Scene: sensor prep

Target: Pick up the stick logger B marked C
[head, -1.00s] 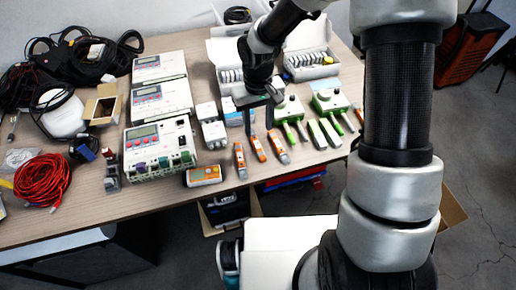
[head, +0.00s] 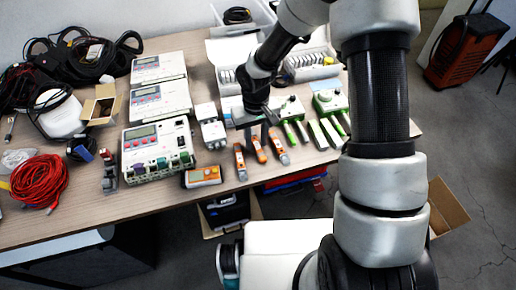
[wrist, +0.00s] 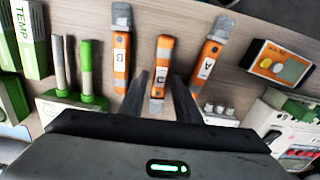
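Three orange-and-grey stick loggers lie side by side on the table. In the wrist view, the left one (wrist: 121,50) bears a label that looks like C, the middle one (wrist: 161,72) looks like B, and the right one (wrist: 207,62) looks like A. In the head view, the C-marked stick is the right one (head: 278,150), the middle one (head: 259,149) is beside it, and the A one (head: 240,163) is at left. My gripper (wrist: 159,76) is open and empty, its fingers either side of the middle stick's near end in the picture. It also shows in the head view (head: 256,136).
An orange handheld meter (head: 203,176) lies left of the sticks near the front edge. Green-and-white probe units (head: 291,106) and flat green-white sticks (head: 318,134) lie to the right. A white twin-socket box (head: 210,128) and larger instruments (head: 158,148) stand left.

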